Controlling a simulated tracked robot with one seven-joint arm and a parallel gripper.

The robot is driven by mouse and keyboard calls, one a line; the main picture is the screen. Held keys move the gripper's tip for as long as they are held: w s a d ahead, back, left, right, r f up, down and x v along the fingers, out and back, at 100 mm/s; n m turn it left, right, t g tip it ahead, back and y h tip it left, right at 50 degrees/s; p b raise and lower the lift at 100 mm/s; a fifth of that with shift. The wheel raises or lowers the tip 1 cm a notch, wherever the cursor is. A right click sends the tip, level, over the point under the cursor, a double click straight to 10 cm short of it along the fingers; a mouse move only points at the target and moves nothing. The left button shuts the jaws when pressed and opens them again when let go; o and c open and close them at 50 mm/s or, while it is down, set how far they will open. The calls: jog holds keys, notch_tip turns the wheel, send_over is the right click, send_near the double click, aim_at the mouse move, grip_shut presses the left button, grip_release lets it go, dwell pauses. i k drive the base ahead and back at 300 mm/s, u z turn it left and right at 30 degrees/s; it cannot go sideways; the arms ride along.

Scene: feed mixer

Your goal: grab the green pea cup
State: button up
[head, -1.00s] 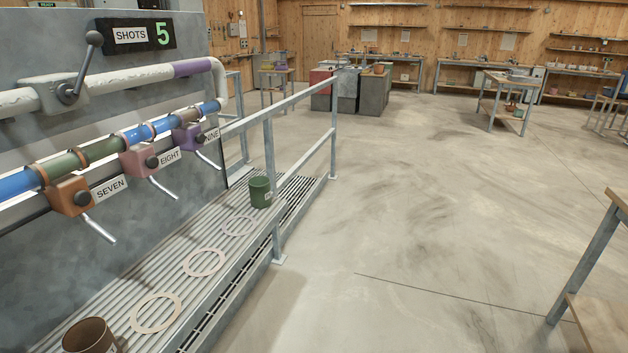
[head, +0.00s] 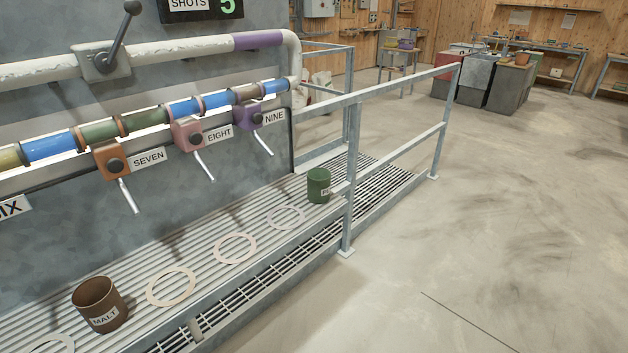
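The green pea cup (head: 318,186) stands upright on the ribbed metal shelf (head: 222,219), near its far end in the head view. A small label, partly hidden, shows on its right side by a railing post. A pale ring (head: 286,217) lies on the shelf just left of the cup, and the cup stands outside it. My gripper is not in view.
A brown cup labelled MALT (head: 98,304) stands at the near left of the shelf. A metal railing (head: 398,91) runs beside the shelf's far end. Spouts labelled SEVEN (head: 113,160), EIGHT (head: 187,135) and NINE (head: 247,117) hang above. The floor (head: 470,230) at right is clear.

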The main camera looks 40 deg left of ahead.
aim_at(319, 179)
jog(key=u, duration=0.5)
jog(key=i, duration=0.95)
jog(key=u, duration=0.7)
jog(key=k, duration=0.8)
jog(key=u, duration=0.15)
jog(key=i, duration=1.35)
jog(key=z, duration=0.05)
